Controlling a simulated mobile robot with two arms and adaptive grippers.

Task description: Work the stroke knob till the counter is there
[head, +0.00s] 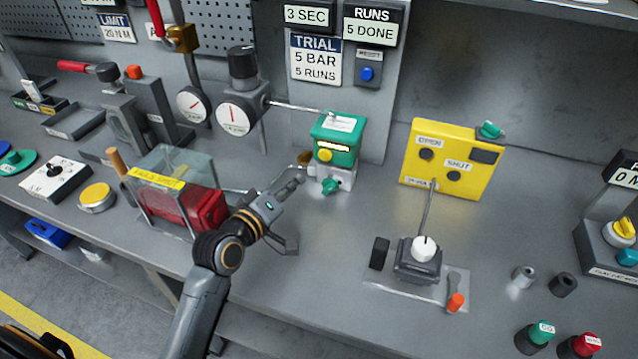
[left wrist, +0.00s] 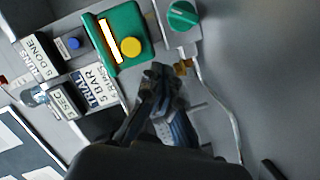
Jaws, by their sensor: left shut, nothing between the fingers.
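The counter plate (head: 370,25) on the back panel reads "RUNS 5 DONE"; it also shows sideways in the left wrist view (left wrist: 40,57). Below it, the trial card (head: 316,60) reads "5 BAR 5 RUNS". The green box (head: 334,135) with a yellow button (head: 324,155) stands on a white block. A green knob (head: 330,186) sits on that block's front and also shows in the left wrist view (left wrist: 183,15). No readable label marks either as the stroke knob. My left gripper (head: 296,176) is shut and empty, just left of the white block. My right gripper is not in view.
A clear guard with a red body (head: 203,210) stands left of my left gripper. A yellow panel (head: 440,158) and a grey box with a white knob (head: 424,246) stand to the right. A blue button (head: 367,74) sits below the counter. The bench between is mostly clear.

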